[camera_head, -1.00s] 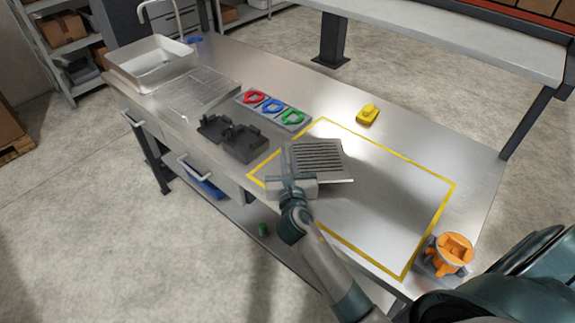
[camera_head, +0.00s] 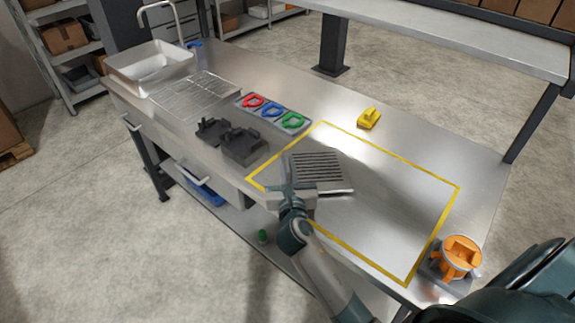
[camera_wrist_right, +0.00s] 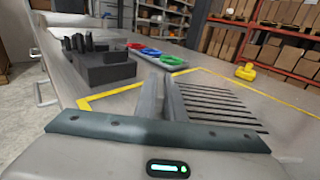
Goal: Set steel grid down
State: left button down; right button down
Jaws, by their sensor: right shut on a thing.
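The steel grid (camera_head: 319,172) is a flat slotted plate inside the yellow-outlined area, near that area's left end. It also shows in the right wrist view (camera_wrist_right: 220,105), beside the fingers. My right gripper (camera_head: 290,180) is shut on the grid's left edge. The grid lies low over the table, nearly level; I cannot tell if it rests fully on the surface. In the right wrist view my right fingers (camera_wrist_right: 162,98) are close together. The yellow outline (camera_head: 400,158) is on the steel worktable (camera_head: 480,165). My left gripper does not show.
Black holders (camera_head: 240,146) stand left of the outline, near a tray with red, blue and green rings (camera_head: 272,110). A yellow piece (camera_head: 369,118) lies behind the outline. An orange fixture (camera_head: 459,257) stands at the right corner. The outlined area's middle and right are clear.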

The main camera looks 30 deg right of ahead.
jog(key=shift+s+f, duration=0.15)
jog(key=shift+f, duration=0.45)
jog(key=c, duration=1.8)
grip_release()
jog(key=shift+a+f, duration=0.1)
jog(key=shift+f, duration=0.1)
jog(key=shift+c, duration=0.2)
jog(key=shift+r, duration=0.6)
jog(key=v, duration=0.3)
jog(key=b+v, duration=0.1)
jog(key=v, duration=0.6)
jog(key=shift+s+a+r, duration=0.1)
jog(key=shift+s+r, duration=0.05)
jog(key=shift+r, duration=0.2)
jog(key=shift+s+a+r+b, duration=0.2)
jog(key=shift+s+b, duration=0.15)
jog(key=shift+s, duration=0.25)
